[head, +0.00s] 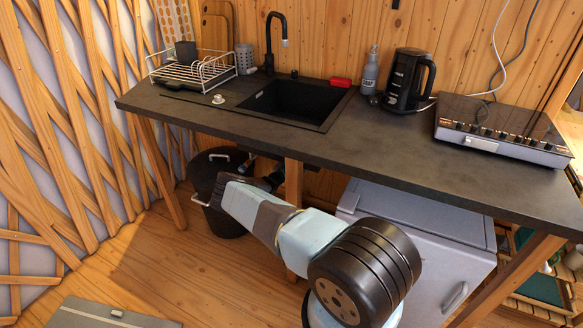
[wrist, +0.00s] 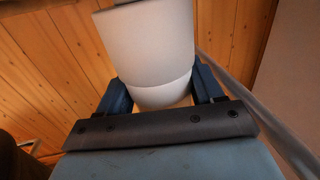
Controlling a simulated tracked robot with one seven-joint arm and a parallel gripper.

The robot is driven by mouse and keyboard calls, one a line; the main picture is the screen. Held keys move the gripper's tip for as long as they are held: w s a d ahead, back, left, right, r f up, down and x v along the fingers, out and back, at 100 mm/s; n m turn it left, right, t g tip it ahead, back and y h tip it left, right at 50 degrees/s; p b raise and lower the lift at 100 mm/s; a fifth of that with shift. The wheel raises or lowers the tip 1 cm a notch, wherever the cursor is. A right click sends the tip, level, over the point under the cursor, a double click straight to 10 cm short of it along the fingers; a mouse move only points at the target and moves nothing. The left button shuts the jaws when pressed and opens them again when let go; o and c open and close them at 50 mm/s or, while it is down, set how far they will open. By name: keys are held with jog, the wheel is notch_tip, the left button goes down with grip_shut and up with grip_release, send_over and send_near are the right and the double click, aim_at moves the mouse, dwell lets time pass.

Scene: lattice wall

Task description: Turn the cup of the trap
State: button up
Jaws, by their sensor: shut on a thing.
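The white cup of the trap (wrist: 160,95) fills the upper middle of the wrist view. It is a smooth round body with a curved seam across it, and a wider white part (wrist: 145,40) lies beyond the seam. My gripper (wrist: 160,80) is shut on the cup, with one blue finger on each side of it. In the head view my arm reaches under the worktop below the black sink (head: 288,100). The cup cannot be made out there, and my fingers are hard to tell in the shade.
The dark worktop (head: 400,150) overhangs my arm. A wooden leg (head: 293,185) stands close to my arm. A black bin (head: 222,225) stands at the left, and a grey cabinet (head: 425,215) at the right. A pale hose or pipe (wrist: 250,110) runs right of the cup.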

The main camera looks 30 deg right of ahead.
jog(key=shift+n+t+y, duration=0.4)
jog(key=shift+n+t, duration=0.2)
jog(key=shift+t, duration=0.2)
jog(key=shift+f, duration=0.1)
jog(key=o, duration=1)
jog(key=shift+c, duration=0.2)
jog(key=shift+a, duration=0.1)
jog(key=v, duration=1.3)
jog(key=shift+s+a, duration=0.2)
jog(key=shift+s, duration=0.15)
